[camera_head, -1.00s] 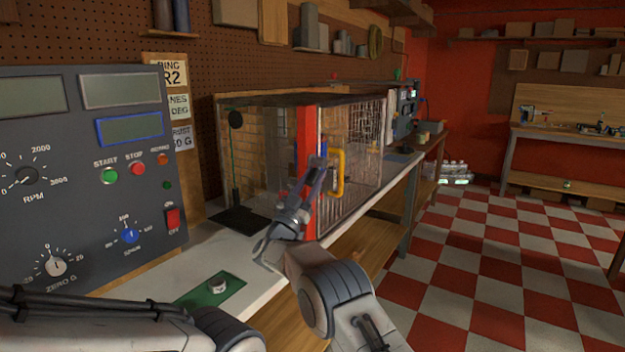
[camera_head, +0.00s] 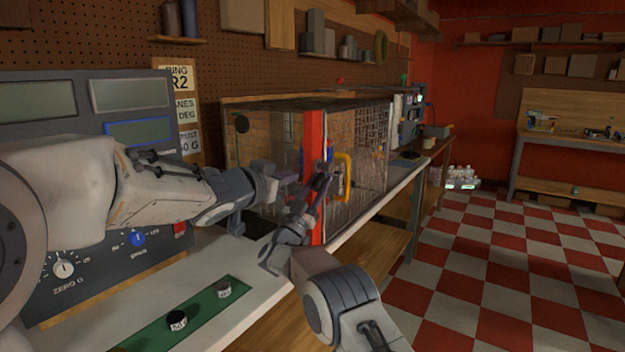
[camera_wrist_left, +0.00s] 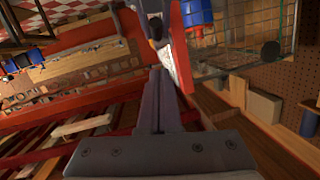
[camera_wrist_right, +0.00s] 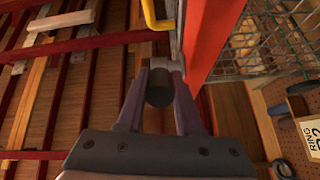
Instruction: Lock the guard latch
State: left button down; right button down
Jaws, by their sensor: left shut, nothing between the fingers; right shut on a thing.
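The wire-mesh guard cage (camera_head: 355,135) stands on the bench with a red upright post (camera_head: 315,150) and a yellow handle (camera_head: 347,176). My right gripper (camera_head: 325,180) is at the post, beside the handle. In the right wrist view its fingers (camera_wrist_right: 163,80) are shut on a dark cylindrical knob (camera_wrist_right: 160,90), next to the red post. My left gripper (camera_head: 283,180) reaches in from the left, near the post. In the left wrist view its fingers (camera_wrist_left: 160,85) are shut and empty beside the red post (camera_wrist_left: 181,50). A blue part (camera_wrist_left: 196,14) shows there; its role is unclear.
A grey control panel (camera_head: 85,115) stands on the left, partly hidden by my left arm. A green mat (camera_head: 200,318) with two small round weights lies on the front of the white bench (camera_head: 255,295). Open checkered floor (camera_head: 480,270) lies to the right.

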jog(key=shift+f, duration=0.2)
pick_arm(q)
send_near(319, 177)
notch_tip(319, 177, up, 2)
jog(key=w+d, duration=0.2)
jog(key=w, duration=0.1)
jog(key=shift+w+d+f, duration=0.2)
jog(key=shift+w+f, duration=0.4)
jog(key=shift+f, duration=0.2)
jog(key=shift+w+d+f, duration=0.15)
jog(key=shift+w+f, duration=0.45)
jog(key=shift+f, duration=0.15)
